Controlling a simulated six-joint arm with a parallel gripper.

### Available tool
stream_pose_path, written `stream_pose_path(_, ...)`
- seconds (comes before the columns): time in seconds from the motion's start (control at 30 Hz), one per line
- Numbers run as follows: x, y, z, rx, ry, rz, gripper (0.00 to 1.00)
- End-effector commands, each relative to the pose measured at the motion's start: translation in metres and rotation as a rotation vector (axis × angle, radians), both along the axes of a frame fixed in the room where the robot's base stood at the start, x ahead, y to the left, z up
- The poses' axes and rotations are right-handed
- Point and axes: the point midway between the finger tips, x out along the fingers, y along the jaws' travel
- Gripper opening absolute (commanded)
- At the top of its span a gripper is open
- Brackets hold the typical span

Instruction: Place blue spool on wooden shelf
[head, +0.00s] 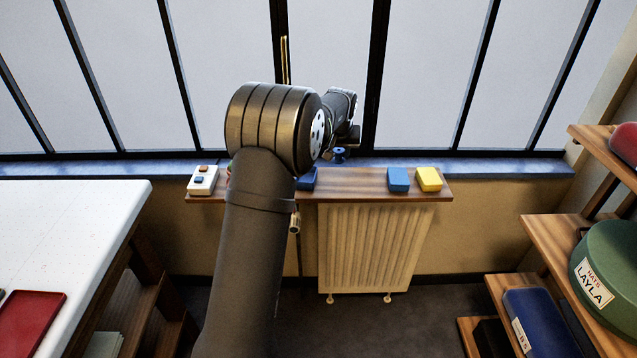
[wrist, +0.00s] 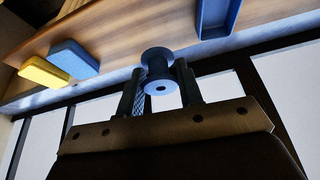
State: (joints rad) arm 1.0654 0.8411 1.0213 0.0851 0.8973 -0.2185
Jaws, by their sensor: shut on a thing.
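The blue spool (wrist: 158,65) is between the two fingers of my gripper (wrist: 158,92) in the wrist view, and the gripper is shut on it. The spool also shows small in the head view (head: 339,154), at the window side of the wooden shelf (head: 350,187) above the radiator. My gripper (head: 341,149) is partly hidden there by my own arm. In the wrist view the shelf (wrist: 140,33) fills the upper part, behind the spool. I cannot tell whether the spool touches the shelf.
On the shelf are a blue box (head: 398,180), a yellow box (head: 429,179), a blue tray (head: 307,179) partly behind my arm, and a white block (head: 202,181) with coloured parts. Shelf space between the tray and blue box is clear. The window frame (head: 376,80) stands close behind.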

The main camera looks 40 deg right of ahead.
Motion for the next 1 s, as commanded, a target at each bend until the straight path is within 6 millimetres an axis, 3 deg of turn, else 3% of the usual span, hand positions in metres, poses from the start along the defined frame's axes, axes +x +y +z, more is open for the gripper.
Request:
stream_pose_path(0.03,-0.027,-0.015,-0.002,0.001,0.0,-0.046,0.12)
stream_pose_path(0.2,-0.102,-0.049,-0.006,-0.001,-0.001,-0.174,0.12)
stream_pose_path(0.33,-0.143,-0.064,-0.008,-0.003,-0.002,-0.242,0.12)
stream_pose_path(0.47,-0.166,-0.071,-0.009,-0.003,-0.003,-0.279,0.12)
stream_pose_path(0.63,-0.159,-0.075,-0.019,-0.002,-0.002,-0.291,0.12)
stream_pose_path(1.0,-0.078,-0.083,-0.067,-0.003,-0.002,-0.289,0.12)
